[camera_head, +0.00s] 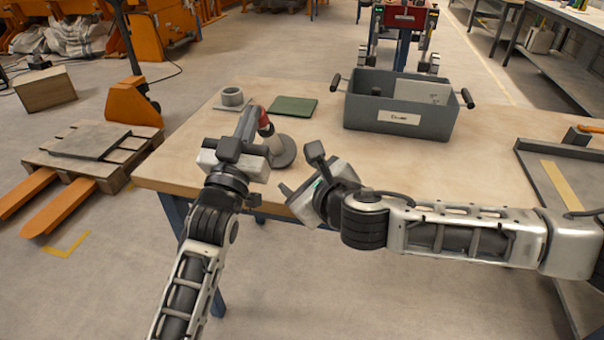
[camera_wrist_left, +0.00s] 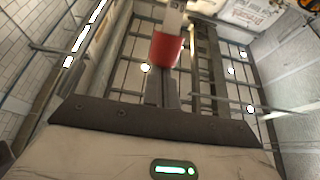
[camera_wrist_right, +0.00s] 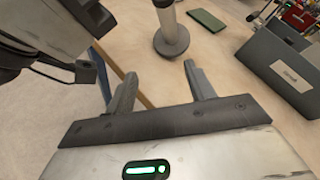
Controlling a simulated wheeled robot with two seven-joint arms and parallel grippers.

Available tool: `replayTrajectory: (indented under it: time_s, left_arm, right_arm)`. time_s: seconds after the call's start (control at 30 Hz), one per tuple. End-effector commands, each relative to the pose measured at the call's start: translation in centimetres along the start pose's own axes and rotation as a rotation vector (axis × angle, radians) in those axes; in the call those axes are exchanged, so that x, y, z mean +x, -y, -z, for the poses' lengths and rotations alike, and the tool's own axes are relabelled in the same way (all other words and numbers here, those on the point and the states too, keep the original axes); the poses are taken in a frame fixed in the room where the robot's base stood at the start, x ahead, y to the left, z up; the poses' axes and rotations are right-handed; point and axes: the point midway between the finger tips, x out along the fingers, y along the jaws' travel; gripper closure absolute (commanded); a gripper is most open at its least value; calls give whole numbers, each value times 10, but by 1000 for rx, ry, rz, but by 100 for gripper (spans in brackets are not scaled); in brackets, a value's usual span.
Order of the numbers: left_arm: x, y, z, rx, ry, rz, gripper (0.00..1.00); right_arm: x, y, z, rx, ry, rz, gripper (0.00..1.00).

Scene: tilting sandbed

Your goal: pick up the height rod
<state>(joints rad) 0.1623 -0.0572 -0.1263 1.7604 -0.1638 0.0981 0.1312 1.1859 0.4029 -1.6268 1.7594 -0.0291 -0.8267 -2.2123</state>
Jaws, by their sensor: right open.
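The height rod (camera_head: 264,120) shows a red part above a pale tube on a round grey base (camera_head: 285,153), near the table's left end. My left gripper (camera_head: 248,122) is at the red part. In the left wrist view the fingers (camera_wrist_left: 164,90) are close together with the red part (camera_wrist_left: 166,50) at their tips, so it looks shut on the rod. The fingers hide part of the contact. My right gripper (camera_head: 288,192) is open and empty at the table's front edge. In the right wrist view the pale tube (camera_wrist_right: 170,28) stands beyond its spread fingers (camera_wrist_right: 158,88).
A grey crate (camera_head: 375,142) with side handles stands at the back of the table. A dark tray (camera_head: 535,165) is at the right. The middle of the table is clear.

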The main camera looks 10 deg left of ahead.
Motion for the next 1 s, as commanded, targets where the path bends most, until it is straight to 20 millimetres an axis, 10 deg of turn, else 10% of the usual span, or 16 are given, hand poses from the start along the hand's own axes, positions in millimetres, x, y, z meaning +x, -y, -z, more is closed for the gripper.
replayTrajectory:
  time_s: [0.57,1.0]
  left_arm:
    - [-2,0,-8,0,22,1,100]
    - [-2,0,-8,0,22,1,100]
  right_arm:
    - [10,4,-6,-37,6,10,46]
    - [83,17,-30,-35,6,10,46]
